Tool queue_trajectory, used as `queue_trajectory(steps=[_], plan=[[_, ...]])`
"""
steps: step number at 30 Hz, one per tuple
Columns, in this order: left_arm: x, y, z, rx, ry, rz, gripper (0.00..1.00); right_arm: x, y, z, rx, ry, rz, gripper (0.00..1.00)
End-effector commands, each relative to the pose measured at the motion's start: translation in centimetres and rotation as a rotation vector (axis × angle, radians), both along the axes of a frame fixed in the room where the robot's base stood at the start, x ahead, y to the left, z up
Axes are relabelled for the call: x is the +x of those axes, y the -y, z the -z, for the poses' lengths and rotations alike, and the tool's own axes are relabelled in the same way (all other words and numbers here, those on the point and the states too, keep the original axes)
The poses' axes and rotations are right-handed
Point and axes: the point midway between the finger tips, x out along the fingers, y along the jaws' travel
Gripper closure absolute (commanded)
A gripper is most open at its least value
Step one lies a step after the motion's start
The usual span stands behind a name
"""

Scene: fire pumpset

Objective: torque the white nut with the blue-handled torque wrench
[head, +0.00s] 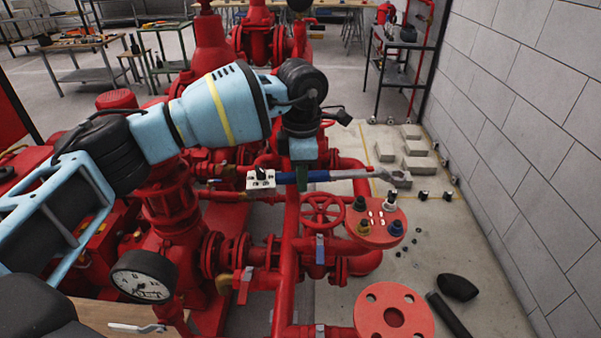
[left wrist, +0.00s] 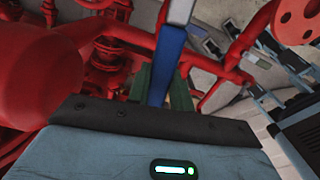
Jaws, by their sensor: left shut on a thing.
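My left gripper (head: 303,180) is shut on the blue handle of the torque wrench (head: 328,175). The wrench lies nearly level, its grey shaft pointing right. In the left wrist view, the blue handle (left wrist: 166,62) rises between the green fingers (left wrist: 160,90). The white nut (head: 390,199) is on the far right side of a round red flange (head: 378,215). The wrench's head end appears just above the white nut in the head view; I cannot tell its height or any contact.
Black (head: 359,203), yellow (head: 363,227) and blue (head: 396,229) nuts share the flange. A red handwheel (head: 323,209) and red pipes lie below the wrench. A white block (head: 261,180) shows at the handle's left end. Grey blocks (head: 418,165) lie on the floor beside the wall.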

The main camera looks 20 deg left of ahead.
Motion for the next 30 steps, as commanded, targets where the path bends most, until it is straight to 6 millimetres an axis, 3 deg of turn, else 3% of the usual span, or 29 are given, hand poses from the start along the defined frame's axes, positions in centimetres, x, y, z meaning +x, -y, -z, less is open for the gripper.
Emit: queue_trajectory(steps=[16,30], plan=[[0.0,0.0,4.2,0.000,-0.003,0.001,1.00,-0.1,0.0,1.0,0.000,-0.009,0.000,0.53],[0.0,0.0,4.8,-0.001,0.000,0.001,1.00,0.2,0.0,1.0,0.000,-0.003,-0.001,0.53]])
